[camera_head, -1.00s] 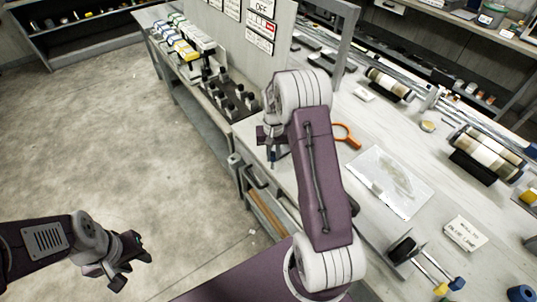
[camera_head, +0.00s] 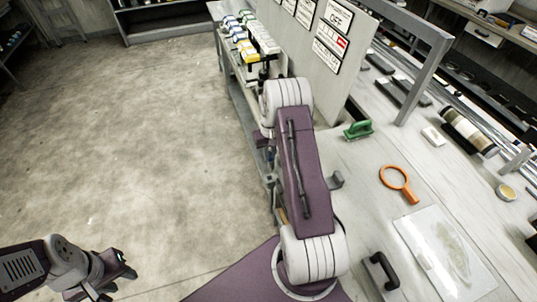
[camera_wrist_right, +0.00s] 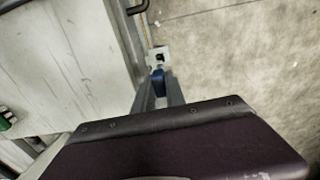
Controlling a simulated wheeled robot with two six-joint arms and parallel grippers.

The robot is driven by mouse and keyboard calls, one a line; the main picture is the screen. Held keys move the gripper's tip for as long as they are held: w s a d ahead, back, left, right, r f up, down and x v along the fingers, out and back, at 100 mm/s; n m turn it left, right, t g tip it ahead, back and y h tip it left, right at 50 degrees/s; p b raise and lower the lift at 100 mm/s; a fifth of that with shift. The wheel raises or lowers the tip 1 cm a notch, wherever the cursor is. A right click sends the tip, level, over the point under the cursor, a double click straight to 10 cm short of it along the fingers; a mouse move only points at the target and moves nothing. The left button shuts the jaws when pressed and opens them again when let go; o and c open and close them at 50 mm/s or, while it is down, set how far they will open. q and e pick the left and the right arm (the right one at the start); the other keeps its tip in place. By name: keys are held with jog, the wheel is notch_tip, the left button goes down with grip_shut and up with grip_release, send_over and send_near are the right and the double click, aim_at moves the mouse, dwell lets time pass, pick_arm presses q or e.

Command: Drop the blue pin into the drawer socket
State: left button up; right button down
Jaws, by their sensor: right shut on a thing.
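My right gripper (camera_wrist_right: 158,92) is shut on the blue pin (camera_wrist_right: 158,76), which shows as a short blue piece between the grey fingers in the right wrist view. Just beyond the pin is a small pale block with a dark hole, the socket (camera_wrist_right: 158,53), by the bench edge. I cannot tell the gap or height between pin and socket. In the head view my right arm hides most of its gripper and the drawer. My left gripper (camera_head: 114,279) is at the lower left, over bare floor, with its fingers apart and empty.
The bench top (camera_head: 350,215) holds an orange ring-shaped tool (camera_head: 398,184), a green-handled item (camera_head: 358,130) and a clear sheet (camera_head: 445,255). An upright panel (camera_head: 315,50) stands behind my right arm. A black handle (camera_head: 382,270) is near the front. The floor at left is clear.

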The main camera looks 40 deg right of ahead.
jog(key=shift+w+d+f, duration=0.1)
jog(key=shift+f, duration=0.1)
jog(key=shift+f+b, duration=0.4)
jog(key=shift+f, duration=0.1)
jog(key=shift+f+b, duration=0.5)
jog(key=shift+f, duration=0.4)
notch_tip(320, 180, down, 8)
jog(key=b, duration=0.5)
jog(key=c, duration=1.3)
grip_release()
jog(key=shift+r, duration=0.1)
